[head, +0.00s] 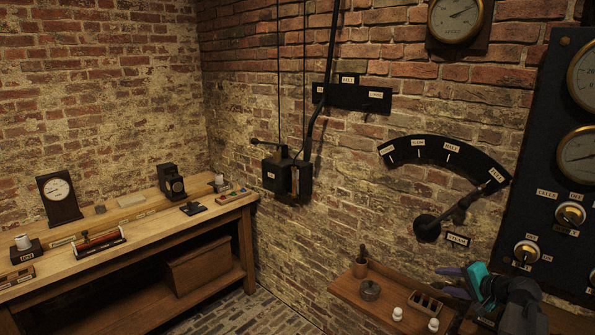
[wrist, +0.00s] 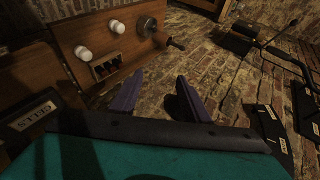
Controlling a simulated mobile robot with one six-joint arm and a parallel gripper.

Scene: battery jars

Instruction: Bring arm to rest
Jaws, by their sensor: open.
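My gripper (head: 441,281) is at the lower right of the head view, above the right part of the small wooden shelf (head: 345,289). Its two purple fingers are spread and point left, with nothing between them. In the wrist view the open fingers (wrist: 158,84) have only brick wall between them. Part of my dark arm and teal gripper body shows behind the fingers. The wall lever (head: 458,211), below a black arc scale (head: 445,156), stands above the gripper and apart from it.
A dark gauge panel (head: 545,180) stands at right. A workbench (head: 130,228) with instruments runs along the left wall. The brick floor between is clear.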

